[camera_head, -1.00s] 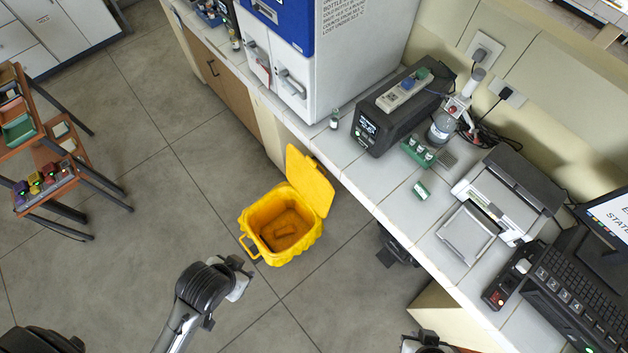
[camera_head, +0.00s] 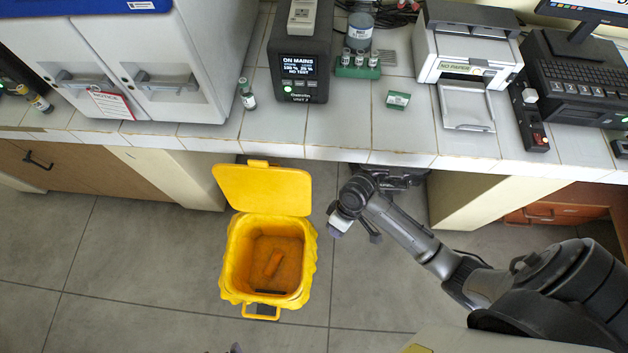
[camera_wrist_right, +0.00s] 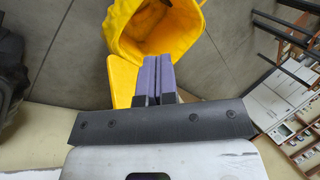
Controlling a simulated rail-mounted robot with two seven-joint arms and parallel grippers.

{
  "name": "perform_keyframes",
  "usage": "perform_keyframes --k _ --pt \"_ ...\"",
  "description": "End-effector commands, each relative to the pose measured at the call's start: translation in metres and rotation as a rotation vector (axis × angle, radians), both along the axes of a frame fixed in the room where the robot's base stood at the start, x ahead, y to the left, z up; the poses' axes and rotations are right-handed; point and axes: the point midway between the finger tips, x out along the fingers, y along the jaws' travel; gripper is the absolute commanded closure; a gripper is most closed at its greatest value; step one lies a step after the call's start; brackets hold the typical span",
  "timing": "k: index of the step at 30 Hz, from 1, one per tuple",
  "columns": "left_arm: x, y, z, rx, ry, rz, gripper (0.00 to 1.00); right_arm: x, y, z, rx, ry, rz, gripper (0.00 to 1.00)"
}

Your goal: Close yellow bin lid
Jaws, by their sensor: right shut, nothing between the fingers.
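The yellow bin (camera_head: 232,265) stands on the floor in front of the bench. Its lid (camera_head: 262,190) is open, tipped up and back on the bench side. A small orange-brown object lies inside the bin. My right gripper (camera_head: 333,233) is shut and empty, to the right of the bin and lid, with a visible gap in the head view. In the right wrist view, its purple fingers (camera_wrist_right: 158,78) are together. The bin (camera_wrist_right: 118,22) is beyond them and the lid (camera_wrist_right: 121,82) shows to their left. Small purple tips at the head view's bottom edge may be my left gripper (camera_head: 236,348).
The tiled bench (camera_head: 340,140) overhangs behind the lid. It carries a white cabinet, a black power unit (camera_head: 302,50), a vial rack, a printer (camera_head: 465,50) and a keyboard. A support panel (camera_head: 495,190) stands right of my right gripper. Floor left of the bin is clear.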

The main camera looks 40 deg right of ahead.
Motion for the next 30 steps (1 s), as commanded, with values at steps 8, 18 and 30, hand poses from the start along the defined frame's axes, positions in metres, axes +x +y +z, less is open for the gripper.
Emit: perform_keyframes --k 8,18,30 --pt "-0.001 -0.001 -0.124 -0.005 0.002 0.002 0.03 0.038 -0.014 -0.124 0.128 0.128 0.003 1.00" --pt "0.000 0.002 -0.238 0.007 0.001 -0.004 0.03 0.106 -0.051 -0.207 0.371 0.290 -0.046 1.00" --pt "0.000 0.003 -0.364 0.011 -0.001 -0.005 0.03 0.214 -0.144 -0.209 0.886 0.357 -0.198 1.00"
